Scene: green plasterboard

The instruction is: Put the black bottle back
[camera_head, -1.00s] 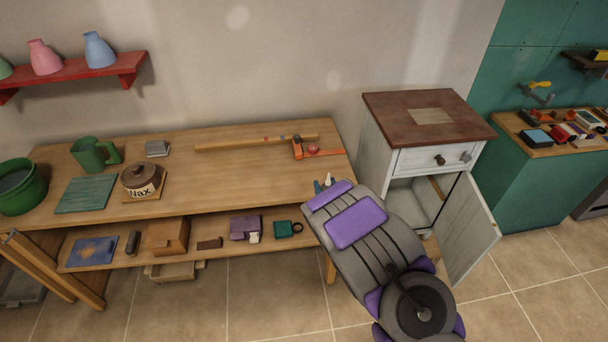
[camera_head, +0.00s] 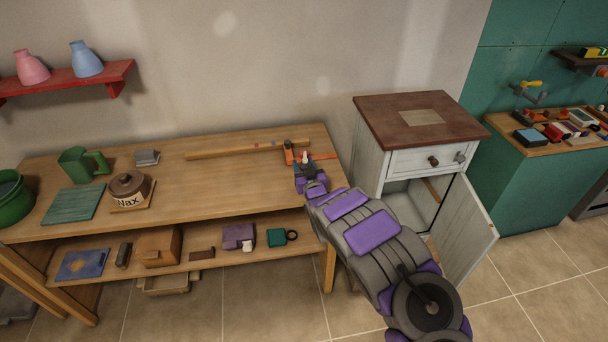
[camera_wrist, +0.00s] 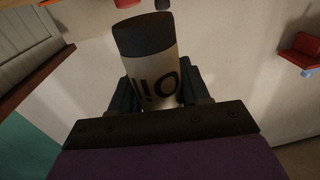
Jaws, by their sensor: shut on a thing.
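The black bottle (camera_wrist: 142,38) has a dark body end and a white label with "Oil" lettering, which reads upside down in the wrist view. My gripper (camera_wrist: 153,95) is shut on it, one dark finger on each side. In the head view my gripper (camera_head: 308,174) is over the right end of the workbench top (camera_head: 235,180). A small white tip of the bottle (camera_head: 305,157) shows there beside an orange tool (camera_head: 289,153). The rest of the bottle is hidden by my gripper. I cannot tell whether the bottle touches the bench.
A white cabinet (camera_head: 370,150) with its door (camera_head: 466,228) open stands right of the bench. A wax pot (camera_head: 128,187), a green mug (camera_head: 82,164) and a grey block (camera_head: 147,157) are on the bench's left half. A wooden strip (camera_head: 235,149) lies along the back. The bench middle is clear.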

